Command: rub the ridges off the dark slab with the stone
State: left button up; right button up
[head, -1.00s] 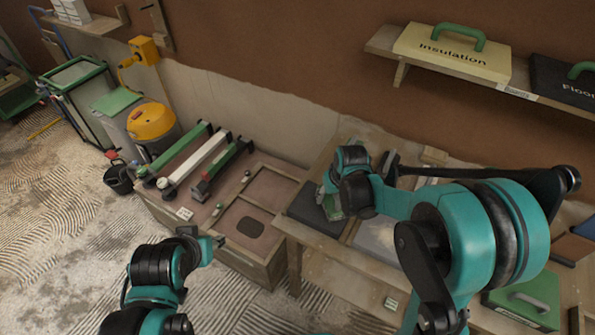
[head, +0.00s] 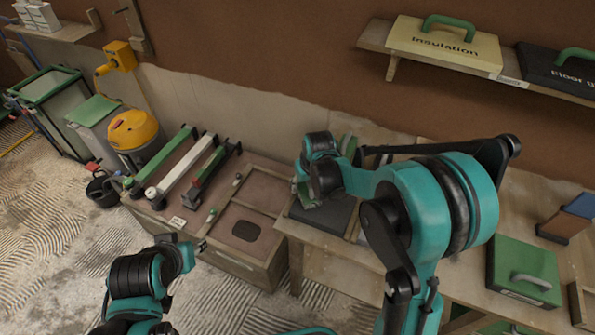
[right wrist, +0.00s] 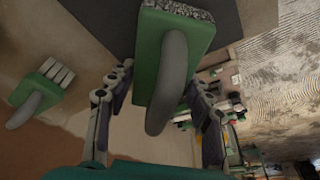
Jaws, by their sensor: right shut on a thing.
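The dark slab (head: 334,212) lies on the wooden bench near its left end; it also shows at the top of the right wrist view (right wrist: 243,22). My right gripper (right wrist: 153,88) is shut on the stone, a green block with a grey loop handle (right wrist: 172,75) and a rough speckled face at its far end. In the head view the stone (head: 302,196) is partly hidden by the gripper, at the slab's left part. I cannot tell whether it touches the slab, and ridges are not clear. My left gripper (head: 196,246) hangs left of the bench, away from the slab; its fingers are unclear.
A green case (head: 524,268) stands on the bench at right. A low wooden box (head: 262,250) with tools on it stands left of the bench. A shelf (head: 510,80) holds cases above.

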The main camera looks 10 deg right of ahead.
jog(key=p+v, duration=0.1)
jog(key=v, duration=0.1)
jog(key=w+v, duration=0.1)
jog(key=v, duration=0.1)
jog(key=shift+s+d+r+p, duration=0.1)
jog(key=shift+d+r+p, duration=0.05)
jog(key=shift+r+p, duration=0.75)
jog(key=shift+r, duration=0.05)
jog(key=shift+r+p, duration=0.95)
jog(key=shift+r, duration=0.4)
